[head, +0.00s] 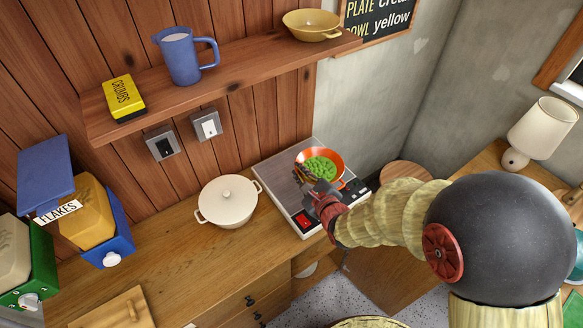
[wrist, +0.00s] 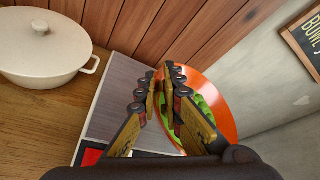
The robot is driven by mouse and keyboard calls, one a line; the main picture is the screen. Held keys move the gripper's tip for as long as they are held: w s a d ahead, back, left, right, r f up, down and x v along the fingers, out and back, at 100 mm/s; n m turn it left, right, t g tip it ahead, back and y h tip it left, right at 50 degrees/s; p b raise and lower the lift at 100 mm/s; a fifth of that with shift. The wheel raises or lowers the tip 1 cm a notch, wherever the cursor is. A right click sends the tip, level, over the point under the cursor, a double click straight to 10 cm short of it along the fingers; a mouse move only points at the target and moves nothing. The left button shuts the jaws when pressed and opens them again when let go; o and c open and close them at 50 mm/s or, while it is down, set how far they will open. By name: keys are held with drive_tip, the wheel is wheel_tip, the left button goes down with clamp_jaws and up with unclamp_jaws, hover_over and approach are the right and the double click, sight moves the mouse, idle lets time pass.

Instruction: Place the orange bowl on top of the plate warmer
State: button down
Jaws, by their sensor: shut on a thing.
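The orange bowl (head: 334,155) holds green food and is over the right part of the plate warmer in the head view. It also shows in the wrist view (wrist: 220,90), tilted in the picture. My gripper (head: 312,178) is shut on the bowl's near-left rim; its fingers also show in the wrist view (wrist: 160,85). The plate warmer (head: 272,180) is a flat grey-topped unit with a red switch at its front, and shows in the wrist view too (wrist: 120,110). I cannot tell whether the bowl touches its top.
A lidded cream pot (head: 228,203) stands on the counter just left of the warmer. A wooden shelf (head: 220,80) above carries a blue jug (head: 181,58), a yellow box (head: 124,98) and a yellow bowl (head: 312,25). The wall is close behind.

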drive_tip(key=w+a+f, duration=0.1)
drive_tip(key=w+f, duration=0.1)
drive_tip(key=w, duration=0.1)
drive_tip(key=w+a+f+b, duration=0.1)
drive_tip(key=w+f, duration=0.2)
drive_tip(key=w, duration=0.1)
drive_tip(key=w+a+f+b, duration=0.1)
drive_tip(key=w+a+f, duration=0.1)
drive_tip(key=w+f, duration=0.1)
drive_tip(key=shift+w+a+f, duration=0.1)
drive_tip(key=shift+w+f, duration=0.1)
drive_tip(key=shift+w, duration=0.1)
drive_tip(key=shift+w+a+f, duration=0.1)
drive_tip(key=shift+w+f, duration=0.15)
drive_tip(key=shift+f, duration=0.15)
drive_tip(key=shift+f+b, duration=0.5)
drive_tip(key=shift+f, duration=0.9)
drive_tip(key=shift+f, duration=0.15)
drive_tip(key=c, duration=2)
unclamp_jaws()
drive_tip(key=shift+s, duration=0.1)
drive_tip(key=shift+o, duration=0.2)
